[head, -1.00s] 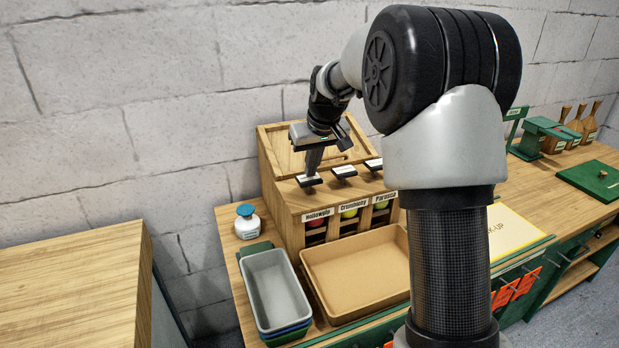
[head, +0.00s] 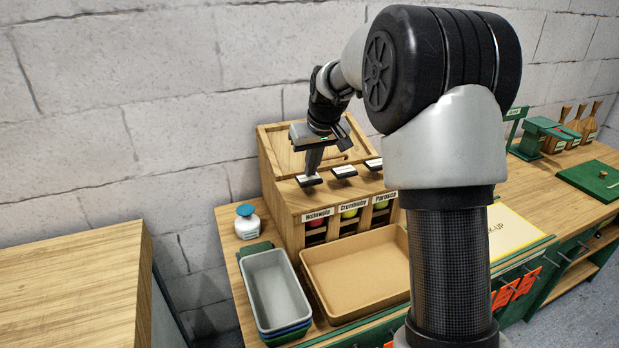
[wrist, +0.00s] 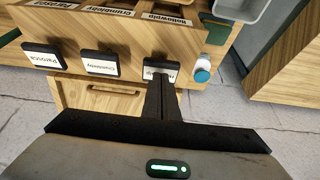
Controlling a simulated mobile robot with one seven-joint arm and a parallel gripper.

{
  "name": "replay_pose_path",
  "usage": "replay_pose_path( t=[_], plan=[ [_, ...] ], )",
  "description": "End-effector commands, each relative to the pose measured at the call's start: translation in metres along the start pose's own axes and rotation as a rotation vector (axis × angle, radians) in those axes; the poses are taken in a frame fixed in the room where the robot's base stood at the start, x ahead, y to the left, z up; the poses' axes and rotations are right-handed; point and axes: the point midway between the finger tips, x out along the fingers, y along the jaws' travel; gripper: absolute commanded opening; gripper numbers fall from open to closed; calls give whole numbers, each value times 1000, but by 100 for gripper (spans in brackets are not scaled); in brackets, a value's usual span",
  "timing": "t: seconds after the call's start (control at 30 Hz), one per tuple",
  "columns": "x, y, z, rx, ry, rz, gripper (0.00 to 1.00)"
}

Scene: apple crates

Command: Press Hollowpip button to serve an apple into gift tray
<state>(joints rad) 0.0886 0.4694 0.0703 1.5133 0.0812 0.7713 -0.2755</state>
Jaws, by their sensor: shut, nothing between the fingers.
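The wooden dispenser (head: 290,215) stands against the wall, with three black buttons on its top. The Hollowpip button (head: 308,181) is the leftmost in the head view; it also shows in the wrist view (wrist: 160,68), its label partly hidden by my fingers. My gripper (head: 312,172) is shut and empty, pointing down at this button. The fingertips (wrist: 161,84) are at or just above it; I cannot tell if they touch or press it. A red apple shows behind the Hollowpip label (head: 317,215). An empty tan tray (head: 350,268) lies in front of the dispenser.
The Crumbleby button (head: 344,171) and Parosca button (head: 374,164) are close beside my gripper. A separate wooden table (head: 75,285) is further left.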

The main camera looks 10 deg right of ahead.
Motion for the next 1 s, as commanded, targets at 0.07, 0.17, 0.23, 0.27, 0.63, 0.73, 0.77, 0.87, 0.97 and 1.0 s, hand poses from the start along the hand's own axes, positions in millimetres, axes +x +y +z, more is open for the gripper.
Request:
replay_pose_path(
  t=[0.07, 0.17, 0.23, 0.27, 0.63, 0.73, 0.77, 0.87, 0.97, 1.0],
  plan=[
    [0, 0, 0, 0, 0, 0, 0],
    [1, 0, 0, 0, 0, 0, 0],
    [2, 0, 1, 0, 0, 0, 0],
    [3, 0, 1, 0, 0, 0, 0],
    [13, 0, 6, 0, -1, 0, 0],
    [16, 0, 7, 0, -1, 0, 0],
    [17, 0, 8, 0, -1, 0, 0],
    [20, 0, 9, 0, -2, 0, 0],
    [23, 0, 10, 0, -2, 0, 0],
    [24, 0, 11, 0, -2, 0, 0]
  ],
)
